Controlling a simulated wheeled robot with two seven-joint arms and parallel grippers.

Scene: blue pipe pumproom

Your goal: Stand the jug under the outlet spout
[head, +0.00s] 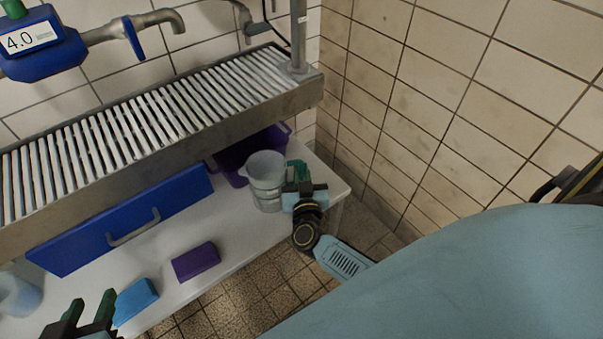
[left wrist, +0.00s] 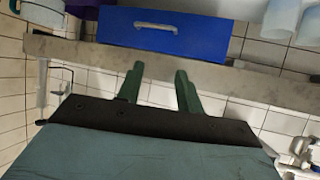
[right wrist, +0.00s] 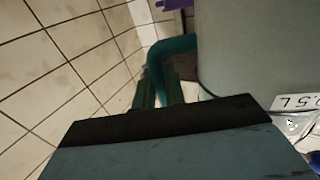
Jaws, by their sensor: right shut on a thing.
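The jug (head: 266,168) is pale grey and roughly upright over the right end of the white table, below the slatted grate. I cannot tell whether it touches the table. My right gripper (head: 298,183) is shut on its green handle, which also shows in the right wrist view (right wrist: 172,48) beside the jug's grey wall (right wrist: 245,50). The outlet spout (head: 172,20) is a bent metal pipe with a blue valve, above the grate at upper left. My left gripper (head: 90,312) is open and empty at the lower left; its fingers show apart in the left wrist view (left wrist: 160,88).
The slatted grate (head: 165,122) has a raised metal front edge. A tiled wall (head: 430,100) is at right.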

